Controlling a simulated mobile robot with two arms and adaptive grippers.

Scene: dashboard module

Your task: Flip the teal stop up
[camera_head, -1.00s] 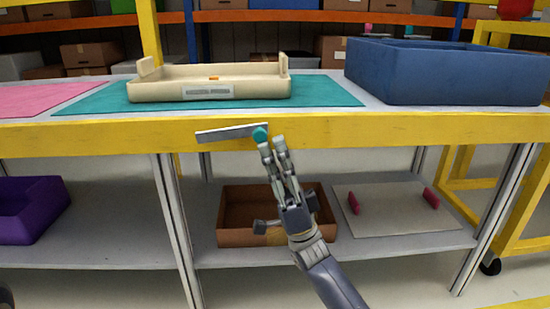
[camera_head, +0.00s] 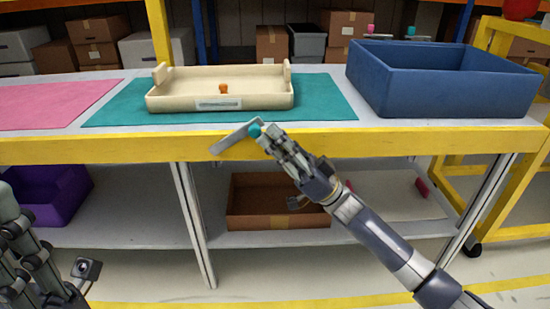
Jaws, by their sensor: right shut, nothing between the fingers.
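The stop is a flat grey bar (camera_head: 231,139) with a teal knob (camera_head: 255,131) near its right end, on the yellow front edge of the bench. The bar is tilted, its knob end higher than its left end. My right gripper (camera_head: 267,140) comes up from the lower right. It is shut with nothing in it, and its fingertips are right at the knob, touching it or very close. My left gripper (camera_head: 25,250) is at the lower left, partly cut off by the picture edge and far from the stop. Its opening cannot be made out.
A cream tray (camera_head: 220,103) with a small orange piece stands on a teal mat (camera_head: 325,110). A blue bin (camera_head: 440,85) is to its right, a pink mat (camera_head: 50,105) to its left. A brown box (camera_head: 275,222) and a purple bin (camera_head: 55,205) sit on the lower shelf.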

